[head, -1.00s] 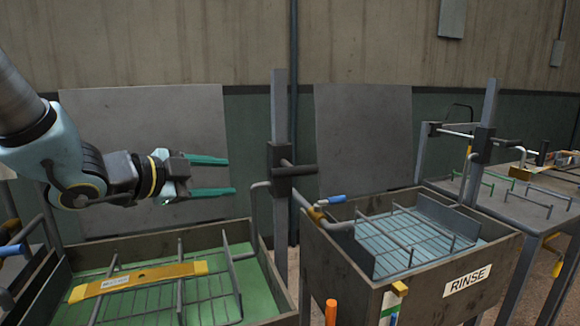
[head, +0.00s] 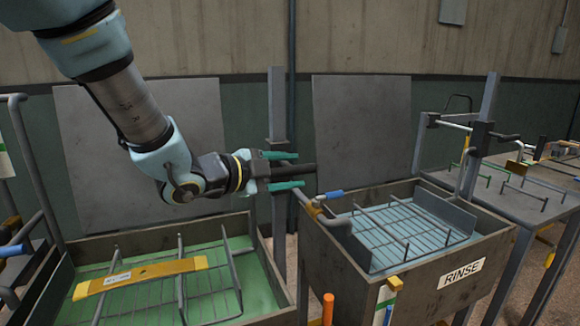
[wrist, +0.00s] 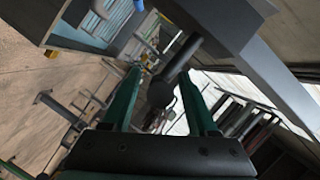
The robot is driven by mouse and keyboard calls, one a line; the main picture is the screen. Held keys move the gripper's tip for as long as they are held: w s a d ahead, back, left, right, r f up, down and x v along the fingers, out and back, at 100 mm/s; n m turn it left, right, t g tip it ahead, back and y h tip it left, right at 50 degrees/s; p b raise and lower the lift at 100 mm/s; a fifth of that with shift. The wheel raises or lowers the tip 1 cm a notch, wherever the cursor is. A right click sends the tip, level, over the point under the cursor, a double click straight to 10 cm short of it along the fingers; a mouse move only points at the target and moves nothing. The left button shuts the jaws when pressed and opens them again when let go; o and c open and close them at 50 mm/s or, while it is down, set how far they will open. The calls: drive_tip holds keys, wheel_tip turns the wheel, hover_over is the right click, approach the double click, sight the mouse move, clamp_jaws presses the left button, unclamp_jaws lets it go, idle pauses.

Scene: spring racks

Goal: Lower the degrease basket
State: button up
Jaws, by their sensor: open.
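The left tank (head: 262,250) holds green liquid, with a wire basket (head: 180,276) at it. A yellow labelled bar (head: 150,276) lies across the basket. I cannot tell how deep the basket sits, and no degrease label shows. A grey post (head: 277,110) behind the tank's right corner carries a dark horizontal handle (head: 311,169). My gripper (head: 300,170) is open at this handle, one green finger above it and one below. In the wrist view the handle's dark round end (wrist: 161,92) shows between the open fingers. The slide block is mostly hidden behind the gripper.
The RINSE tank (head: 462,275), with blue liquid and its own basket (head: 400,238), stands to the right. A blue-tipped lever (head: 334,195) and pipe lie close right of the handle. A grey table (head: 530,200) with racks is farther right.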

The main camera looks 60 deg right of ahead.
drive_tip(key=shift+d, duration=0.1)
drive_tip(key=shift+f, duration=0.15)
clamp_jaws()
idle(0.3)
drive_tip(key=shift+f, duration=0.2)
idle(0.7)
